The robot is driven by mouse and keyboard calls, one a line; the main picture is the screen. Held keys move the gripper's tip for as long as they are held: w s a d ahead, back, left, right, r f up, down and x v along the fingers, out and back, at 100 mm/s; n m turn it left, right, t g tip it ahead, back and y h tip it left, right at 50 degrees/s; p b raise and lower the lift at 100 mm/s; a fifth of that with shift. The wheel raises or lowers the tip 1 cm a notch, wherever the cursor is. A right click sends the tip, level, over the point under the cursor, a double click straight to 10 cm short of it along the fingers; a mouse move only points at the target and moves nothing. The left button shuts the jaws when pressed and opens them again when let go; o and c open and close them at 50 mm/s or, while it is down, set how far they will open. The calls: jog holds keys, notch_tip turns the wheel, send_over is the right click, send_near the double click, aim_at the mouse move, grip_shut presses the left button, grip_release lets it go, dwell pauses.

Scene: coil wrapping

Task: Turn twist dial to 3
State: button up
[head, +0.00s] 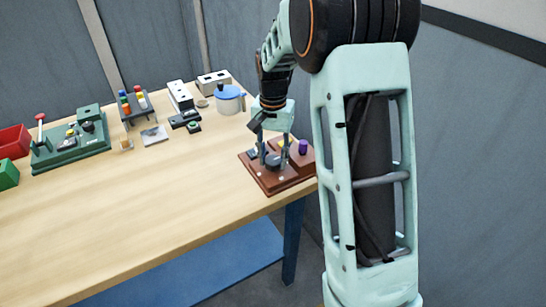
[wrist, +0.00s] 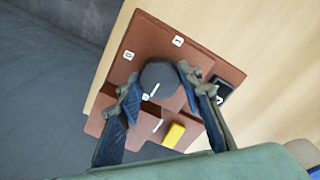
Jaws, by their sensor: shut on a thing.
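The twist dial is a dark grey round knob (wrist: 160,82) on a reddish-brown panel (wrist: 205,60) in the wrist view. White labels 0 (wrist: 128,55) and 1 (wrist: 178,41) show beside it; another label at the right is too small to read. A white mark shows on the dial's lower side, towards my gripper. My gripper (wrist: 159,79) is shut on the dial, one finger on each side. In the head view the panel (head: 277,186) sits at the table's right end, with my gripper (head: 273,153) pointing down over it.
The panel also carries a yellow block (wrist: 174,134) and a purple knob (head: 303,147). A blue pot (head: 229,100), grey-white blocks (head: 181,96), a green device (head: 70,148) and a red bin (head: 13,141) stand farther back and left. The table's front middle is clear.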

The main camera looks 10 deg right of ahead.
aim_at(273, 160)
jog(key=shift+c, duration=0.2)
jog(key=o, duration=1.2)
jog(key=shift+c, duration=0.2)
notch_tip(273, 160, up, 12)
